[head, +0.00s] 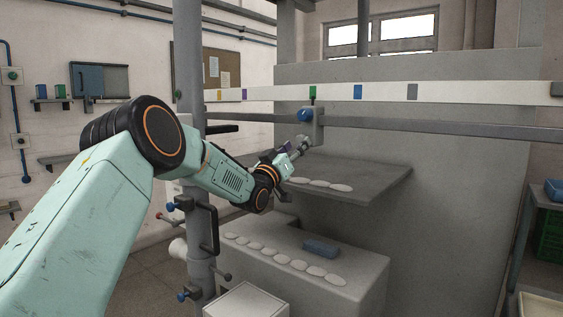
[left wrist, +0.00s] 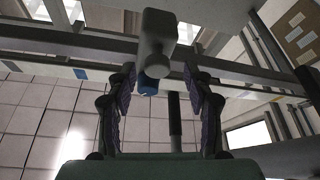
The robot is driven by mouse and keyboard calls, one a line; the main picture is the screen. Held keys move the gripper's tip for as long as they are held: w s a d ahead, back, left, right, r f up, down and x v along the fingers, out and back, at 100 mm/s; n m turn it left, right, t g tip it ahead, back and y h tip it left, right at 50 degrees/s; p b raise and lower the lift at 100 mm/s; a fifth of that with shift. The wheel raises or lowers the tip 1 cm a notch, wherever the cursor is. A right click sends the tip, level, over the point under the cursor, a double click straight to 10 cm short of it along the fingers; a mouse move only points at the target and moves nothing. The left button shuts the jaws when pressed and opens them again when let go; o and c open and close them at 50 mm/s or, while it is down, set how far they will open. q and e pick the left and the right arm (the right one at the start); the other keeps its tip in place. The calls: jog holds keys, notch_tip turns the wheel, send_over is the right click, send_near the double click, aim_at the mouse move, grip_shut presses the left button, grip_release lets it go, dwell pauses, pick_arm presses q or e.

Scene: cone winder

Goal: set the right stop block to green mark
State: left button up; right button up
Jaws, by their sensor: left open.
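A grey stop block (head: 317,128) with a blue knob (head: 305,115) sits on the grey rail (head: 430,126). Its top lies directly below the green mark (head: 313,92) on the white strip, as closely as the head view shows. My left gripper (head: 298,147) is at the block's lower left. In the left wrist view the open fingers of the gripper (left wrist: 160,88) stand on either side of the block (left wrist: 158,38) and its blue knob (left wrist: 148,84). I cannot tell whether either finger touches the block. My right gripper is in neither view.
The white strip (head: 460,91) also carries yellow, purple, blue and grey marks. A grey column (head: 190,60) stands left of the block. Below are a dark shelf (head: 370,178) with pale discs and a grey ledge (head: 345,275) with a blue block (head: 321,248).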

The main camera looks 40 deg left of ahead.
pick_arm(q)
jog(key=v, duration=0.8)
jog(key=shift+s, duration=0.2)
jog(key=shift+d, duration=0.15)
